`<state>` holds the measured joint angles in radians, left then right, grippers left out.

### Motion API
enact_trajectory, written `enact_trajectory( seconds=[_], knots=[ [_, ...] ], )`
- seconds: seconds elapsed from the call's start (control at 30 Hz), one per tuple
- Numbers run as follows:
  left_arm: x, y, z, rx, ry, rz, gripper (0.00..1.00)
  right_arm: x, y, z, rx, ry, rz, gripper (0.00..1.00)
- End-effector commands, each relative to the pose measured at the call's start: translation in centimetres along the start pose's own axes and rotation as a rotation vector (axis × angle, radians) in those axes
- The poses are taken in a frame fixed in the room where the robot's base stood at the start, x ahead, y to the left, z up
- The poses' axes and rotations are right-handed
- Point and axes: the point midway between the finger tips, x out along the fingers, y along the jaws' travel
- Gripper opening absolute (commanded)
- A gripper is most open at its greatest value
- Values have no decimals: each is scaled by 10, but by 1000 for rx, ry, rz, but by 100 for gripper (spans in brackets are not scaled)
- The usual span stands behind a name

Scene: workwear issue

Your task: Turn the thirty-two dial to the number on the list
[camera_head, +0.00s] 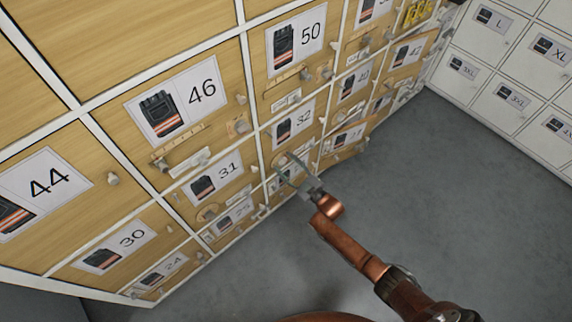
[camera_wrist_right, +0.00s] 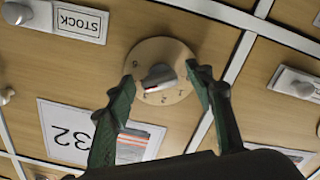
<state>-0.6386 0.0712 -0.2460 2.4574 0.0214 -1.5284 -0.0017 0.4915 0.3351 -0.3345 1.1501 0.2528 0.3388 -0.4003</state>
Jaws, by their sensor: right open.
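The thirty-two door carries a label (camera_head: 295,122) with a picture of a dark garment with an orange band, and this label (camera_wrist_right: 95,135) shows upside down in the right wrist view. The thirty-two dial (camera_wrist_right: 148,52) is a round tan plate with small numbers and a grey knob (camera_wrist_right: 160,76) at its middle. I cannot tell which number the knob points at. My right gripper (camera_head: 288,171) is open at the dial. In the right wrist view its green fingers (camera_wrist_right: 160,78) stand on either side of the knob. Contact is unclear. My left gripper is not in view.
A STOCK card (camera_wrist_right: 80,22) sits beside a small knob. Other wooden doors surround this one, such as forty-six (camera_head: 203,91) and thirty-one (camera_head: 228,168), with protruding knobs. White lockers (camera_head: 480,85) stand at the right. The grey floor (camera_head: 440,180) is clear.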

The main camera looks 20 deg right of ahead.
Motion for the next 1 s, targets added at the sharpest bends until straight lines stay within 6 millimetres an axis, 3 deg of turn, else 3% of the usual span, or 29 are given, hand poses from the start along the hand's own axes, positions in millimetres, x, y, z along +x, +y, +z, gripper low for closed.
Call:
enact_trajectory(
  seconds=[0.27,0.7,1.0],
  knots=[
    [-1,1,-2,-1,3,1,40,-7,0,1,0,-1,0,49],
    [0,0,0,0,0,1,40,-90,0,1,0,-2,0,49],
    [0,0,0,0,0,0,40,-119,0,0,0,0,0,49]
  ],
)
